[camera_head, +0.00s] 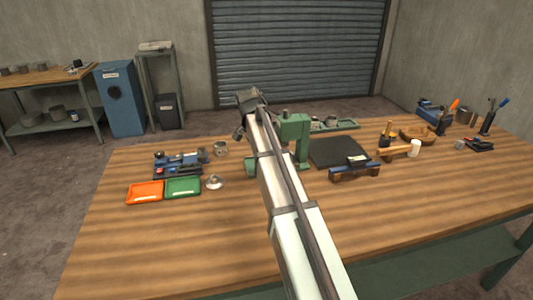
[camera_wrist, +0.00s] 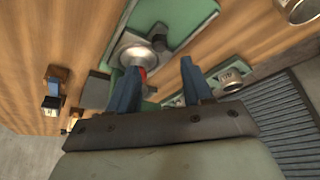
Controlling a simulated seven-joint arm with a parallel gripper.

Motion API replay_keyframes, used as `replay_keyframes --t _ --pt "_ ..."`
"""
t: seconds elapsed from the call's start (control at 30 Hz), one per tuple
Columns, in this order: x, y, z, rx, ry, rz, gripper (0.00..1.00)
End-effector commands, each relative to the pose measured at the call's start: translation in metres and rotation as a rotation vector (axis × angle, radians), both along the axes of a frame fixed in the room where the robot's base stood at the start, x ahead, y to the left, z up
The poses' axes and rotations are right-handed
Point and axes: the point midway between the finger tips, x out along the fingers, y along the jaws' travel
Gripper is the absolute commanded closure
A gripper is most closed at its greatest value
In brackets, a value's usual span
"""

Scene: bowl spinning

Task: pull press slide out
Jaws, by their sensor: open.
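The green press (camera_head: 293,128) stands upright on the bench, just right of my arm, which hides part of it. In the wrist view a green press part (camera_wrist: 172,18) shows ahead of my fingers, with a round silver piece (camera_wrist: 138,50) on it. A small red spot (camera_wrist: 143,73) shows beside the left finger. My gripper (camera_wrist: 162,70) is open, its two blue fingers apart with nothing clearly held between them. The left finger overlaps the silver piece in the picture; I cannot tell whether they touch. I cannot clearly make out the slide.
Orange (camera_head: 145,192) and green (camera_head: 183,187) trays lie left on the bench, near a small silver funnel-like piece (camera_head: 214,182). A dark mat (camera_head: 338,152) lies right of the press, with a mallet (camera_head: 400,150) beyond. The bench front (camera_head: 150,250) is clear left of my arm.

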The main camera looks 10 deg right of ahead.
Motion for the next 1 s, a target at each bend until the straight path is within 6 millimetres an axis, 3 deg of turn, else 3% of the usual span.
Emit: replay_keyframes --t 0.2,0.4,0.9,1.0 --pt "0.010 -0.010 -0.034 0.000 0.001 -0.001 0.50" --pt "0.017 -0.016 -0.055 0.000 0.000 0.000 0.50" --pt "0.020 -0.019 -0.067 0.000 -0.001 0.000 0.50" --pt "0.020 -0.019 -0.067 0.001 -0.001 0.000 0.58"
